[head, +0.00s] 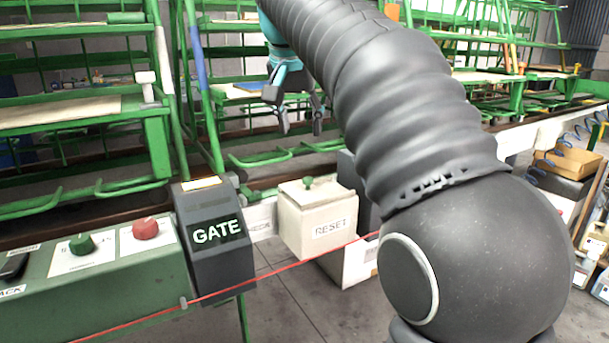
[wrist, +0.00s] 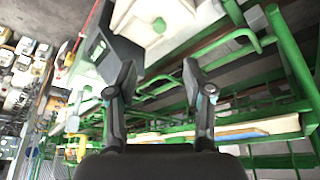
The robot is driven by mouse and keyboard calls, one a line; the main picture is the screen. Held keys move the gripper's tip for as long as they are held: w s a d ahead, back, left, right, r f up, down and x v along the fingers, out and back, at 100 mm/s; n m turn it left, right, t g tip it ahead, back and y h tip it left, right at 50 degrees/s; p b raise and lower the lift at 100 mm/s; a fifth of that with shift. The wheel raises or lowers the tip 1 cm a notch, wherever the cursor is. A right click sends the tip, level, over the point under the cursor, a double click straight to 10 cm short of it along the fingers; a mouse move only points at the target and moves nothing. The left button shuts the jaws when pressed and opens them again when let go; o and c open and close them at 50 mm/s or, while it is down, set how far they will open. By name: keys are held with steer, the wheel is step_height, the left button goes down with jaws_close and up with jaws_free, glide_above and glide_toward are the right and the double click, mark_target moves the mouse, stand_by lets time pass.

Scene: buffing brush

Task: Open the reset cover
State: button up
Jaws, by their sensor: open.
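The reset cover is a cream box lid (head: 297,191) with a small green knob (head: 308,182) on top. It sits closed on a cream box marked RESET (head: 328,228), right of the GATE box. My gripper (head: 300,122) hangs above and behind the box, fingers apart and empty, clear of the knob. In the wrist view my gripper (wrist: 159,72) shows its two spread fingers, with the cream cover (wrist: 175,12) and its green knob (wrist: 159,25) beyond them at the top. Whatever is under the cover is hidden.
A dark GATE box (head: 215,235) stands close on the left, beside a green panel (head: 110,285) with a green knob and a red knob (head: 145,228). A red cord (head: 290,266) runs across the front. Green racks (head: 80,115) fill the back.

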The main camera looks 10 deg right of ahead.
mark_target(308, 178)
steer(key=b+x, duration=0.3)
steer(key=x, duration=1)
steer(key=shift+w+d+f, duration=0.1)
steer(key=shift+f, duration=0.15)
jaws_close()
